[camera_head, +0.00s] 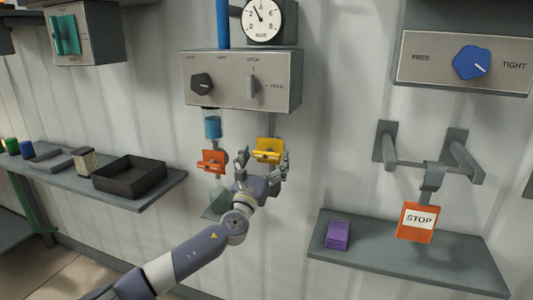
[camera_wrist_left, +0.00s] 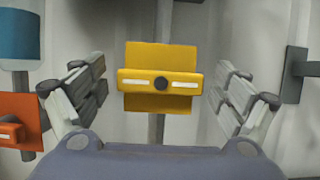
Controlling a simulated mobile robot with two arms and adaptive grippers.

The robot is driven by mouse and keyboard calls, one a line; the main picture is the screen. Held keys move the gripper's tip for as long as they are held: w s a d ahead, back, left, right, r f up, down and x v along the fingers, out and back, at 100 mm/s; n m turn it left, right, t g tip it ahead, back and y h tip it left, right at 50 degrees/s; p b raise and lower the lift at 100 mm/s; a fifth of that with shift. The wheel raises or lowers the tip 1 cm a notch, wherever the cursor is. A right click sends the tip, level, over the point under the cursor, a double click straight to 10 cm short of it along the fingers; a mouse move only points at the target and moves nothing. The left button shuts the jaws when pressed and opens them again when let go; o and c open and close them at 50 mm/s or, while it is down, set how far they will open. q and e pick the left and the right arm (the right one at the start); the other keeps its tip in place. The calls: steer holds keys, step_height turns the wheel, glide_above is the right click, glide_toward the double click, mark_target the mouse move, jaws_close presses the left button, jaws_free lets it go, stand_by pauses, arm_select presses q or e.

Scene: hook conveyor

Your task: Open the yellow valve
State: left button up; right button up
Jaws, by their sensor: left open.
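The yellow valve (camera_head: 268,150) is on a thin grey vertical pipe below the grey control box. In the left wrist view the yellow valve (camera_wrist_left: 160,54) faces me, with its yellow bar handle and dark centre knob lying level across a yellow plate. My left gripper (camera_head: 263,160) is open just in front of the valve. In the left wrist view its fingers (camera_wrist_left: 160,92) stand apart on either side of the handle, with gaps to both ends. The fingers do not touch the valve there. My right gripper is not in view.
An orange valve (camera_head: 211,161) is close to the left, under a tube with blue liquid (camera_head: 212,125). The control box (camera_head: 243,80) juts out above. A right shelf (camera_head: 400,257) holds a purple block (camera_head: 338,235); an orange STOP tag (camera_head: 417,222) hangs above it.

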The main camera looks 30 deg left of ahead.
arm_select(q)
steer(key=shift+w+r, duration=0.15)
steer(key=shift+w, duration=0.3)
steer(key=c, duration=1.1)
